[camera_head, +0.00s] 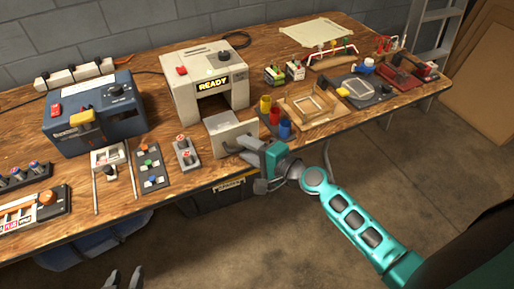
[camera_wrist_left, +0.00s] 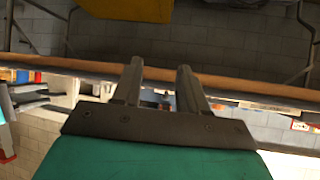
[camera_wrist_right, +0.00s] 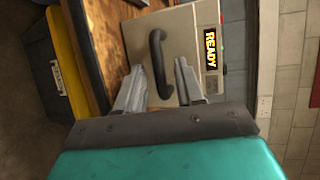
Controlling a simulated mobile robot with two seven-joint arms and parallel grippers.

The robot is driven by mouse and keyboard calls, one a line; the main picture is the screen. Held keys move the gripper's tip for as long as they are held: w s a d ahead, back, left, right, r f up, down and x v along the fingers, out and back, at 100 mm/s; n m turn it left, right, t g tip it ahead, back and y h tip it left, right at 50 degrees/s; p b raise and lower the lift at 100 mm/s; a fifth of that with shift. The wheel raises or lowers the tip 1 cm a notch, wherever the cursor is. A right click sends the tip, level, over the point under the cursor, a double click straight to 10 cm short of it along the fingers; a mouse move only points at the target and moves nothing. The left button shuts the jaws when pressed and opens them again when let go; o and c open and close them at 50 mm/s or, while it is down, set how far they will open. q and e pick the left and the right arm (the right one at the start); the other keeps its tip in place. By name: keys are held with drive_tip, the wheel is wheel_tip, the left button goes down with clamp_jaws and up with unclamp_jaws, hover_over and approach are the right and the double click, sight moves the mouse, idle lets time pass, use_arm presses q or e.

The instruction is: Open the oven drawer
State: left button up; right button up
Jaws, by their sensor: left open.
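The beige oven (camera_head: 205,82) with a lit READY display stands at the middle back of the workbench, its front slot dark. Its drawer (camera_head: 228,131) stands out in front of the oven, near the bench edge. In the right wrist view, a dark curved handle (camera_wrist_right: 157,62) is on the drawer front (camera_wrist_right: 185,35). My right gripper (camera_head: 248,146) is at the handle; it also shows in the right wrist view (camera_wrist_right: 160,75). Its fingers are apart on either side of the handle, with gaps visible. My left gripper (camera_head: 124,278) is open and empty, low in front of the bench.
A blue machine (camera_head: 92,118) stands left of the oven. Small switch boxes (camera_head: 185,153) lie left of the drawer. Coloured cups (camera_head: 275,117) and a wooden frame (camera_head: 312,104) are close on its right. The floor before the bench is mostly clear.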

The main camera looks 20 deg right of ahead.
use_arm(q)
drive_tip(key=shift+w+d+f+b, duration=0.25)
drive_tip(key=shift+d+f+b, duration=0.35)
drive_tip(key=shift+b, duration=0.7)
use_arm(e)
drive_tip(key=v, duration=1.2)
drive_tip(key=shift+s+d, duration=0.15)
drive_tip(key=shift+s, duration=0.2)
use_arm(q)
drive_tip(key=shift+a, duration=0.1)
use_arm(e)
drive_tip(key=shift+r, duration=0.1)
use_arm(q)
drive_tip(key=r+p, duration=0.1)
drive_tip(key=p, duration=0.1)
drive_tip(key=a+r+p, duration=0.1)
drive_tip(key=p, duration=0.1)
drive_tip(key=shift+s+a+r, duration=0.1)
drive_tip(key=shift+s+r, duration=0.1)
drive_tip(key=shift+s, duration=0.2)
use_arm(e)
drive_tip(key=s+a+f+n+g+h, duration=0.3)
drive_tip(key=f+n, duration=0.6)
drive_tip(key=n, duration=0.7)
drive_tip(key=shift+s+a+f+n+h, duration=0.3)
drive_tip(key=shift+s+a+h, duration=0.5)
drive_tip(key=shift+s+a, duration=0.25)
